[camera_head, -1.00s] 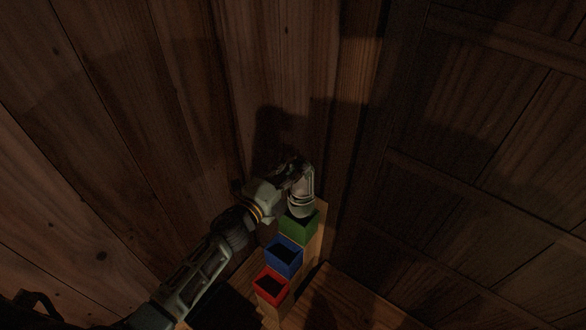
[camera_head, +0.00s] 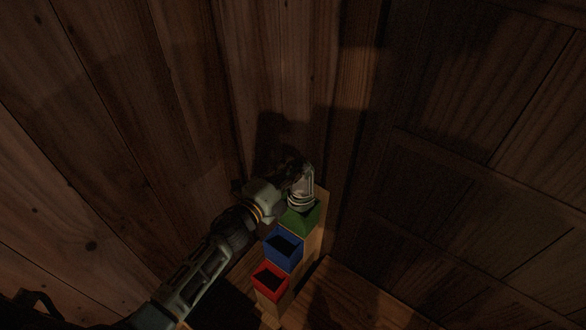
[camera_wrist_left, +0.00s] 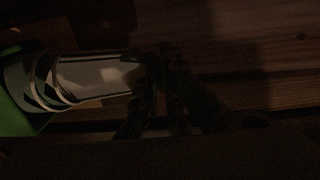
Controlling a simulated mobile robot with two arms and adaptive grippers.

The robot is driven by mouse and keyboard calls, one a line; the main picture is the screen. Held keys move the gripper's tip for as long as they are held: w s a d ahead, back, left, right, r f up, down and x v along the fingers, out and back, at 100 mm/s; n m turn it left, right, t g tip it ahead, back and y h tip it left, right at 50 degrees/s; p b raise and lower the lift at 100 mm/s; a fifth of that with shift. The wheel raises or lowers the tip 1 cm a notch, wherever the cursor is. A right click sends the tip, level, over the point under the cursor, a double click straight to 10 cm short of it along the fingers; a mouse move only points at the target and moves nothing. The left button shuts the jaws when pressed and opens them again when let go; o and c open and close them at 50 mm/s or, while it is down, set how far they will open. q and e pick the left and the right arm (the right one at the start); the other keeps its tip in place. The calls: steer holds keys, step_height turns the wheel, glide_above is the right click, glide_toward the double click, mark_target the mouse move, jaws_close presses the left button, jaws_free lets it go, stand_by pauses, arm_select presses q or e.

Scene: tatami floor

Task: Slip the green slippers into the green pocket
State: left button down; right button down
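The green pocket (camera_head: 302,221) is the farthest of three open-topped boxes on a wooden rack. The slippers (camera_head: 302,190) look pale grey-green with light bands and are upright, their lower end at the pocket's mouth. I cannot tell how deep they sit. My left gripper (camera_head: 294,172) is at their upper end, above the pocket. In the left wrist view the slippers (camera_wrist_left: 92,76) run from the green pocket (camera_wrist_left: 22,120) to the dark fingers (camera_wrist_left: 158,82), which seem closed on their end. That picture is very dark. My right gripper is not in view.
A blue pocket (camera_head: 284,249) and a red pocket (camera_head: 271,283) stand in line nearer to me, both dark inside. A wooden plank wall (camera_head: 130,120) rises behind and to the left. A panelled wooden surface (camera_head: 470,170) fills the right.

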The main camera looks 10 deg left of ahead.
arm_select(q)
steer(key=shift+f, duration=0.25)
steer(key=c, duration=1.9)
jaws_free()
steer(key=shift+o, duration=0.2)
steer(key=v, duration=1.2)
